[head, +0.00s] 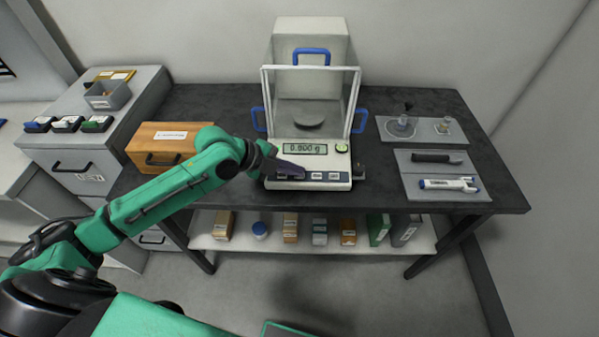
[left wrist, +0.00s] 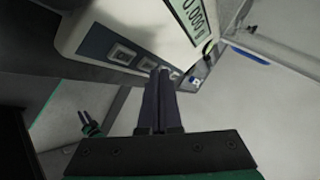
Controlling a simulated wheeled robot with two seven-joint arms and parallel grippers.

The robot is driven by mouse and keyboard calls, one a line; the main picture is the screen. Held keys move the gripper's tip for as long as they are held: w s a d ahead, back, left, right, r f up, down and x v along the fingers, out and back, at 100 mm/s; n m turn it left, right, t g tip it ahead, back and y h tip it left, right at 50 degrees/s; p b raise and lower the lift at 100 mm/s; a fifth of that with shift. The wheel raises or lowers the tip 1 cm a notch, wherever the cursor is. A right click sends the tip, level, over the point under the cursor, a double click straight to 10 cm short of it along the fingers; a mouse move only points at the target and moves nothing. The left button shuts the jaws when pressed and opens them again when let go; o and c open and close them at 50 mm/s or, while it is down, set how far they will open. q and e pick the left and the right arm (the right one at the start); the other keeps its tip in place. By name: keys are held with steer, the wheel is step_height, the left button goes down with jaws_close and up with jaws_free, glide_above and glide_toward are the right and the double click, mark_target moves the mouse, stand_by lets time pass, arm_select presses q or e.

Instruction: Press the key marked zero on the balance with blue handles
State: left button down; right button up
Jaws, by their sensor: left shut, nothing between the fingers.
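The balance with blue handles (head: 308,149) stands on the dark table. It has a glass-sided weighing chamber, and its display (head: 304,149) seems to read 0.000 g. A row of small keys (head: 317,176) runs along its front panel; their markings are too small to read. My left gripper (head: 300,174) is shut and empty, its fingertips over the left-middle part of the key row, hiding part of it. In the left wrist view the fingertips (left wrist: 160,72) are close to the keys (left wrist: 122,54); I cannot tell whether they touch.
A wooden box (head: 160,146) stands left of the balance, near my left arm. Grey mats (head: 408,181) with a pen-like tool and small weights lie to the right. A shelf (head: 270,245) with bottles and boxes is below.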

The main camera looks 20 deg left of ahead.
arm_select(q)
steer(key=shift+s+r, duration=0.1)
steer(key=shift+r, duration=0.2)
steer(key=shift+r, duration=0.1)
steer(key=r+p, duration=0.2)
steer(key=s+r+p, duration=0.1)
steer(key=r+p, duration=0.1)
steer(key=p, duration=0.1)
steer(key=shift+s+d+r, duration=0.2)
steer(key=shift+r, duration=0.1)
stand_by(0.5)
